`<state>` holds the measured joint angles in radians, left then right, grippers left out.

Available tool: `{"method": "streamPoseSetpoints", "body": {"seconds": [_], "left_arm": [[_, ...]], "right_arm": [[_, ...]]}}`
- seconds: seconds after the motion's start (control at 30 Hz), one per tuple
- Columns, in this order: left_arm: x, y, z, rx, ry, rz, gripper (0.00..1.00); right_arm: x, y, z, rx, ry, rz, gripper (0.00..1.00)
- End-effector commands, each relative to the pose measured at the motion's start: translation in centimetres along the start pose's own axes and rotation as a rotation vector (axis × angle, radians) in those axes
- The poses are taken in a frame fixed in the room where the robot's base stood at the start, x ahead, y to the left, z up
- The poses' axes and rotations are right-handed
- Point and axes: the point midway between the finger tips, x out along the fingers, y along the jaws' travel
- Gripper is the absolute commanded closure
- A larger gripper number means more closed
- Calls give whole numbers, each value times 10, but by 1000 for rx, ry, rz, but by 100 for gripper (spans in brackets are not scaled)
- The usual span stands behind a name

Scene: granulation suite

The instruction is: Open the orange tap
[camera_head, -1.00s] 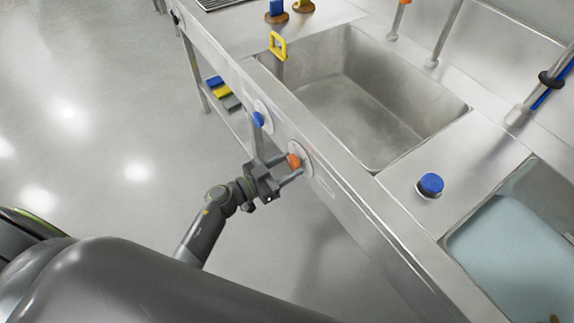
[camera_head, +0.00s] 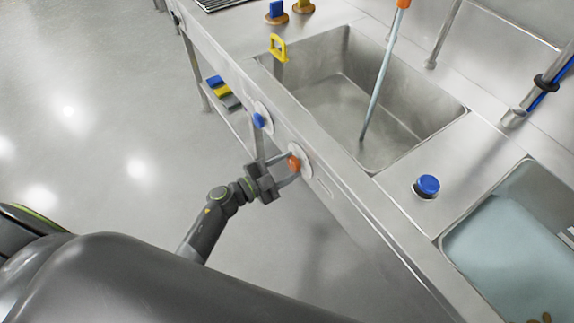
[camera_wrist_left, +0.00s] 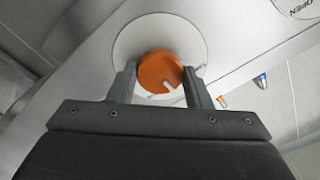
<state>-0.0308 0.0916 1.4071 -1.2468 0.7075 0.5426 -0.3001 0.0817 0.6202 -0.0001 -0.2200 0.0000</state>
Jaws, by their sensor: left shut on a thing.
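The orange tap (camera_head: 294,163) is a round knob on a pale disc on the sink bench's front panel. In the left wrist view the orange tap (camera_wrist_left: 160,70) has a pale pointer mark at its lower right. My left gripper (camera_head: 284,166) is shut on the knob, one finger on each side, as the left wrist view (camera_wrist_left: 162,80) also shows. My right gripper is not in view.
A blue knob (camera_head: 259,120) sits on the panel left of the orange one. A yellow loop handle (camera_head: 278,47) stands at the basin's left rim. A blue-capped item (camera_head: 428,185) stands between the basins. The right basin (camera_head: 520,235) holds bluish water. The floor at left is clear.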

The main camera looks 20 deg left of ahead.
Motion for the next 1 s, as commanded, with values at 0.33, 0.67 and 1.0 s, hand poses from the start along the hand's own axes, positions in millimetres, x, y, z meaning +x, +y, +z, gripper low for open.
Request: {"method": "streamPoseSetpoints", "body": {"seconds": [0.33,0.67,1.0], "left_arm": [[0,1,1,330,0,0,78],[0,2,1,617,0,1,78],[0,1,1,801,0,1,78]], "right_arm": [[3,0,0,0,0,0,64],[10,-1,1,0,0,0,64],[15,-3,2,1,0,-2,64]]}}
